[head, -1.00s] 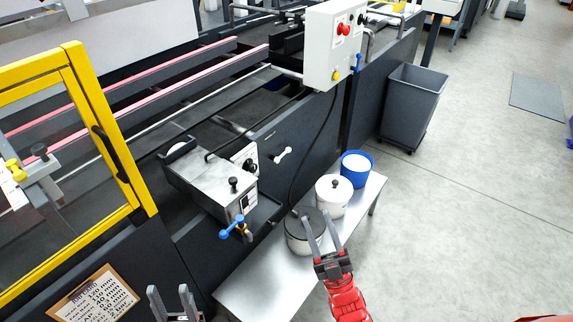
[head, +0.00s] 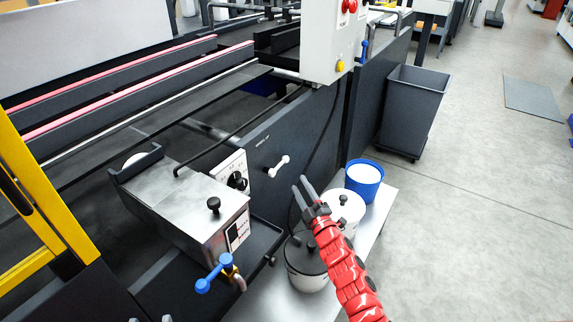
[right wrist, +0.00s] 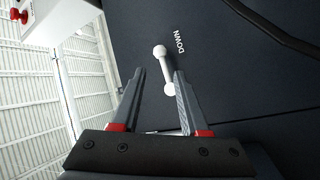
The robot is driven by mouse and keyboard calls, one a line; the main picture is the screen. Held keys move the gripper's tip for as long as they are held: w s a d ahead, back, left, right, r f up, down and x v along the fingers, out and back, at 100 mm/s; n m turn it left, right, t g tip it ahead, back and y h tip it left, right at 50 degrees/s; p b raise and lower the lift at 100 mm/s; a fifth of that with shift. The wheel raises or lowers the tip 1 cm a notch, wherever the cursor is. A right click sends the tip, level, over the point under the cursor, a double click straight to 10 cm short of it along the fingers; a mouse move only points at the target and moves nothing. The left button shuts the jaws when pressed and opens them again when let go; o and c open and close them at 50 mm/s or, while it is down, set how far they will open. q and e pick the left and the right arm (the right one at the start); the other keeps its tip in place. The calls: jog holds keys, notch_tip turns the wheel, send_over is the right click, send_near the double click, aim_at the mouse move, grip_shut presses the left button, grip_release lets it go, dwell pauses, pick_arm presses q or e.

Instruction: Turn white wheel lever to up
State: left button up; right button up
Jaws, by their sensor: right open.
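The white lever (head: 278,165), a short bar with rounded ends, sits on the dark machine panel and slants from lower left to upper right in the head view. In the right wrist view the lever (right wrist: 164,70) lies ahead, between the lines of my fingers, with the word DOWN printed beside it. My right gripper (head: 303,184) is open and empty, just right of and below the lever in the head view, apparently apart from it.
A metal glue box (head: 190,205) with a blue-handled valve (head: 215,273) stands left of the lever. A dark-lidded pot (head: 306,262), a white pot (head: 347,205) and a blue tub (head: 364,181) stand on the bench below. A control box (head: 329,45) hangs above.

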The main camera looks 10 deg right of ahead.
aim_at(287, 162)
jog(key=x, duration=0.9)
jog(key=shift+w+b, duration=0.15)
jog(key=shift+b, duration=0.25)
jog(key=shift+x, duration=0.8)
jog(key=shift+a, duration=0.1)
grip_shut()
